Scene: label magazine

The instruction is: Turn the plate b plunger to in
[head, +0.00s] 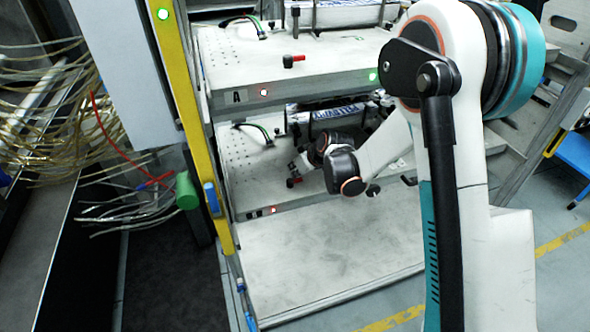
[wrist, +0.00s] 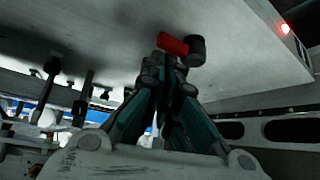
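The plate b plunger, a red and black piece, stands on the lower plate (head: 240,180), near its front edge. In the wrist view the red part (wrist: 172,44) and a black round end (wrist: 195,50) show just past the fingertips of my gripper (wrist: 166,72). The fingers converge close to the plunger. Whether they touch it or are closed on it cannot be told. The plunger's base is partly hidden by the fingertips.
The upper plate (head: 230,72), marked A, overhangs the lower one and carries a similar red plunger (head: 293,61). A yellow post (head: 185,100) stands left. Loose cables (head: 60,90) and a green cylinder (head: 187,190) are further left. A bare pale surface (head: 320,255) lies below.

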